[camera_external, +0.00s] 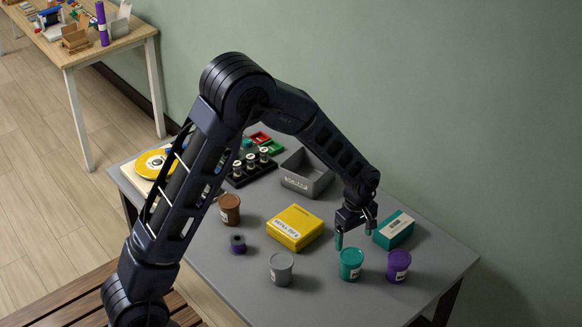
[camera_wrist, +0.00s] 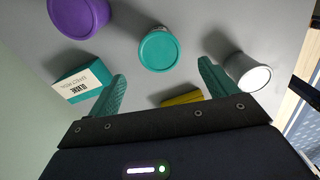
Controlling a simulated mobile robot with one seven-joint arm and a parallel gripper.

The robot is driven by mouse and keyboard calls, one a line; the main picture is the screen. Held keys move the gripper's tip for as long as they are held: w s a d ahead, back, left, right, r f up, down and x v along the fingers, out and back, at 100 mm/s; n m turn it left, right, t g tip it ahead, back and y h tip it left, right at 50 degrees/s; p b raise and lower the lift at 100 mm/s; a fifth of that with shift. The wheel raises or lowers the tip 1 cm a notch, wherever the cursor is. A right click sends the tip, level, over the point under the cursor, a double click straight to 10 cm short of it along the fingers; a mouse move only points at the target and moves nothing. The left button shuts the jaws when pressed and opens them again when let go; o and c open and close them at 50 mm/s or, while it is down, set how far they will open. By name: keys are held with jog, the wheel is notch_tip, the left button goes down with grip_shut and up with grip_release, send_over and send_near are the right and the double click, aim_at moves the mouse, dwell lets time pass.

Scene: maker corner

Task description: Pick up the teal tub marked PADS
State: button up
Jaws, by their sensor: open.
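A teal tub (camera_external: 350,264) with a round lid stands upright on the grey table near its front right. A pale label shows on its side, too small to read. In the wrist view the teal tub (camera_wrist: 159,52) lies ahead of the fingers, roughly between their lines. My gripper (camera_external: 356,233) is open and empty, above and slightly behind the tub, apart from it. Its two teal fingers also show in the wrist view (camera_wrist: 162,77), spread wide with nothing between them.
A purple tub (camera_external: 398,266) stands right of the teal tub, and a grey tub (camera_external: 281,268) left. A yellow box (camera_external: 295,227), grey bin (camera_external: 304,186), brown tub (camera_external: 230,209) and purple spool (camera_external: 238,244) stand farther left.

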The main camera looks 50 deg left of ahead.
aim_at(351, 255)
jog(key=shift+w+a+f, duration=0.1)
jog(key=shift+f, duration=5.4)
jog(key=c, duration=1)
